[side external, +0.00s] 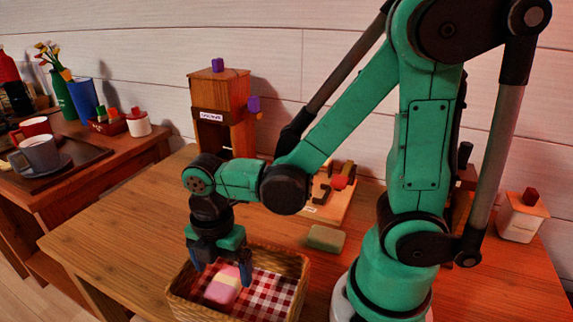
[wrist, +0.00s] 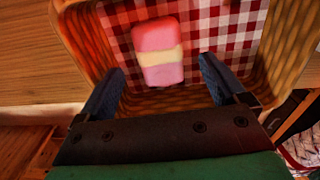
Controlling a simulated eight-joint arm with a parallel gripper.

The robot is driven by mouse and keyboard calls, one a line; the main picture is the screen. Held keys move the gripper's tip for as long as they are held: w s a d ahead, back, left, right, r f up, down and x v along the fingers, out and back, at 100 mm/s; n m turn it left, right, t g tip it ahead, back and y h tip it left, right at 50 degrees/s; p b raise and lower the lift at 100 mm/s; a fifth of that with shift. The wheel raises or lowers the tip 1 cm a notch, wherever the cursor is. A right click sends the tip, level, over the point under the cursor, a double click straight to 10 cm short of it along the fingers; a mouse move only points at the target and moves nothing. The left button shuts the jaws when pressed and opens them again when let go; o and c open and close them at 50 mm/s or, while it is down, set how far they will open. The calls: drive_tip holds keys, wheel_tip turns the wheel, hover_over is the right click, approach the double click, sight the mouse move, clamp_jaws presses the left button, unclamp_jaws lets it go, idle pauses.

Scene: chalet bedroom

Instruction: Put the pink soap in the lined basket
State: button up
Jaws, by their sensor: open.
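The pink soap (side external: 222,286) has a cream band around its middle and lies inside the lined basket (side external: 301,272), on the red-and-white checked cloth. In the wrist view the soap (wrist: 158,54) rests flat on the cloth near the basket's near wall (wrist: 165,98). My gripper (side external: 221,272) is open above the basket, with its blue fingers apart. In the wrist view the gripper (wrist: 160,75) has one finger on each side of the soap, with gaps between, and it holds nothing. Whether the fingertips reach below the basket rim is hard to tell.
A green block (side external: 326,238) lies on the wooden table (side external: 120,235) behind the basket. A wooden box with purple knobs (side external: 222,110) and a small board with a red knob (side external: 335,190) stand at the back. A side table at left holds a tray with mugs (side external: 40,153).

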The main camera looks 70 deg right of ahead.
sight(226, 280)
wheel_tip(226, 280, up, 9)
drive_tip(key=d+m+t, duration=0.1)
drive_tip(key=m+t, duration=0.1)
drive_tip(key=m, duration=0.4)
drive_tip(key=w+d+m+t, duration=0.1)
drive_tip(key=d+m+t, duration=0.1)
drive_tip(key=m, duration=0.4)
drive_tip(key=w+d+m+t, duration=0.1)
drive_tip(key=d+m+t, duration=0.1)
drive_tip(key=m, duration=0.5)
drive_tip(key=shift+w+r+t, duration=0.1)
drive_tip(key=shift+r+t, duration=0.05)
drive_tip(key=shift+t, duration=0.45)
